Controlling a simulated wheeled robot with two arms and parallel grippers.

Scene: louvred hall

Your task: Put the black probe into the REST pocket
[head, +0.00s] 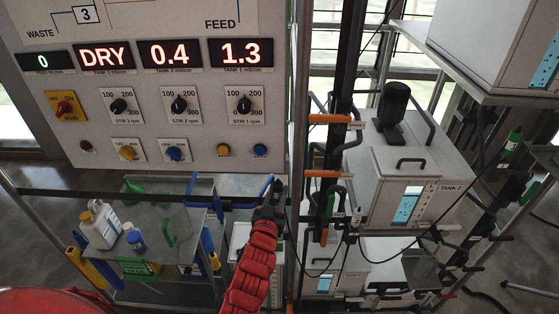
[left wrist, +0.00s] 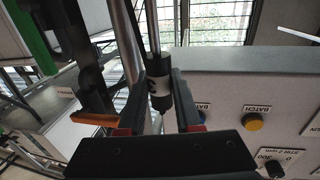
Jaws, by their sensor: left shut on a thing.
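My left gripper (head: 272,192), at the end of the red-sleeved arm, is beside the post right of the control panel in the head view. In the left wrist view its fingers (left wrist: 156,88) are shut on a dark cylinder with a light mark, which looks like the black probe (left wrist: 158,80). The cylinder stands nearly upright, with a grey rod rising above it. In the head view the gripper hides the probe. I cannot make out a REST label or tell which holder is that pocket. My right gripper is not in view.
The control panel (head: 140,115) with knobs and displays is left of the post. Orange handles (head: 330,118) and pipes stand close to the gripper's right. Tank 2 (head: 400,180) is beyond them, with loose cables.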

